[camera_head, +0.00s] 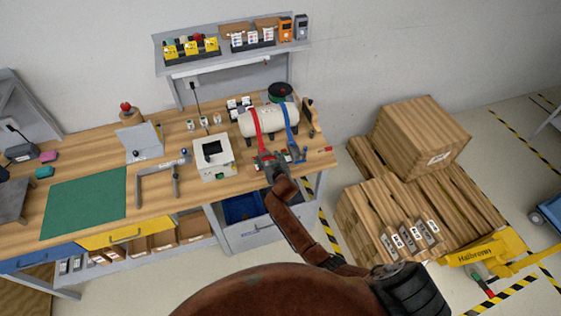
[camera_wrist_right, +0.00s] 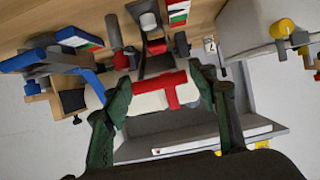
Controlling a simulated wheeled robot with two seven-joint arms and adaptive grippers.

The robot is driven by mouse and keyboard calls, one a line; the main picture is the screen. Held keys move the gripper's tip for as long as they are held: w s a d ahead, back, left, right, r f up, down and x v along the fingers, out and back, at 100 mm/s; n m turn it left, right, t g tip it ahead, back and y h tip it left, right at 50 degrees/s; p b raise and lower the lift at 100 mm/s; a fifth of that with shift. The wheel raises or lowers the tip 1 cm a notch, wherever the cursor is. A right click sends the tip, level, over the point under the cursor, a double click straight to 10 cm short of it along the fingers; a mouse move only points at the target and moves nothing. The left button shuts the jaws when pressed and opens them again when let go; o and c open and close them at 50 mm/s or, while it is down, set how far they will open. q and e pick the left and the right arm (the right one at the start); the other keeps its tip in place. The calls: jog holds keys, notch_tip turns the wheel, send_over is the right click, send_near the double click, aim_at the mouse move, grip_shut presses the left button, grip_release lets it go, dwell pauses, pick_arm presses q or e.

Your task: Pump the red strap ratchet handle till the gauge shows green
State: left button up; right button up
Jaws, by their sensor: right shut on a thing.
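A white tank (camera_head: 243,124) lies on the wooden bench, with a red strap (camera_head: 255,128) and a blue strap (camera_head: 287,119) over it. My right gripper (camera_head: 268,163) is at the front end of the red strap. My left gripper is not in view.
The blue ratchet (camera_wrist_right: 45,62) and its gauge card (camera_wrist_right: 78,39) sit beside the red one. A white boxed device (camera_head: 214,160) stands left of the tank. A green mat (camera_head: 86,202) lies farther left.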

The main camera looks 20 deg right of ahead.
aim_at(265, 153)
jog(key=w+r, duration=0.3)
jog(key=shift+d+r, duration=0.1)
jog(key=shift+r, duration=0.15)
jog(key=shift+w+d+r, duration=0.1)
jog(key=shift+w+r, duration=0.15)
jog(key=shift+w, duration=0.3)
jog(key=shift+w+r, duration=0.25)
jog(key=shift+w, duration=0.3)
jog(key=shift+c, duration=0.3)
jog(key=shift+w, duration=0.1)
jog(key=o, duration=1.4)
jog(key=shift+c, duration=0.2)
jog(key=o, duration=0.3)
jog(key=shift+s, duration=0.2)
jog(key=shift+o, duration=0.4)
jog(key=shift+f, duration=0.2)
jog(key=v, duration=1.2)
